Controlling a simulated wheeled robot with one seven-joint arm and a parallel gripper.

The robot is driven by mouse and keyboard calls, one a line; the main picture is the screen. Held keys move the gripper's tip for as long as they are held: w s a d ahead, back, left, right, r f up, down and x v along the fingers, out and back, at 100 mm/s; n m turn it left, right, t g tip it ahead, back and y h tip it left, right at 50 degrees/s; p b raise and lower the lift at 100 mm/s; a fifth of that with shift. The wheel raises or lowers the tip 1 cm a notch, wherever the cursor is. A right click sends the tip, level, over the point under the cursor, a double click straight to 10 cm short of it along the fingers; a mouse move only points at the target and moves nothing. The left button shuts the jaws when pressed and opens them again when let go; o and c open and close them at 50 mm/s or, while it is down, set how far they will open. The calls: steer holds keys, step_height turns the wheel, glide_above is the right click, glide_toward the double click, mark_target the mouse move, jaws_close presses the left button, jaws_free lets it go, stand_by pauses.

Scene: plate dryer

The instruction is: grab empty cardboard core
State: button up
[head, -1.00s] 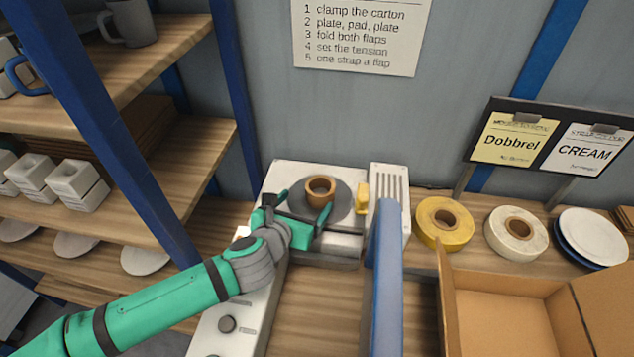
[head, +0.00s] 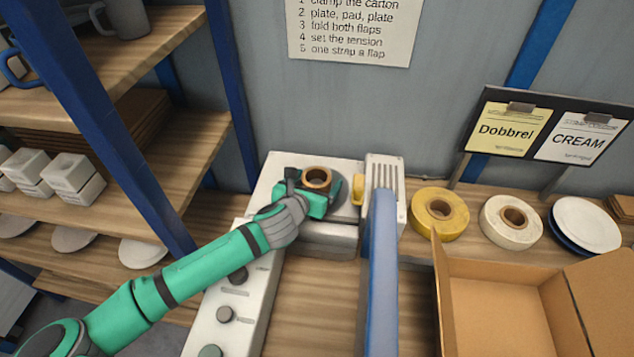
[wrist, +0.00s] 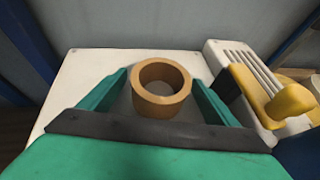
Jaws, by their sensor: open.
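My gripper (head: 320,186) is open around the core, one finger on each side. In the wrist view a gap shows between the core and each finger of my gripper (wrist: 162,93).
A yellow lever (head: 358,188) and a slotted white housing (head: 385,185) stand right of the core. A blue upright bar (head: 380,275) is in front. Yellow (head: 440,214) and white (head: 511,222) strap rolls and an open carton (head: 500,310) are to the right. Shelves stand left.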

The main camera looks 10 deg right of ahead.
steer(key=c, duration=1.1)
steer(key=shift+r, duration=0.1)
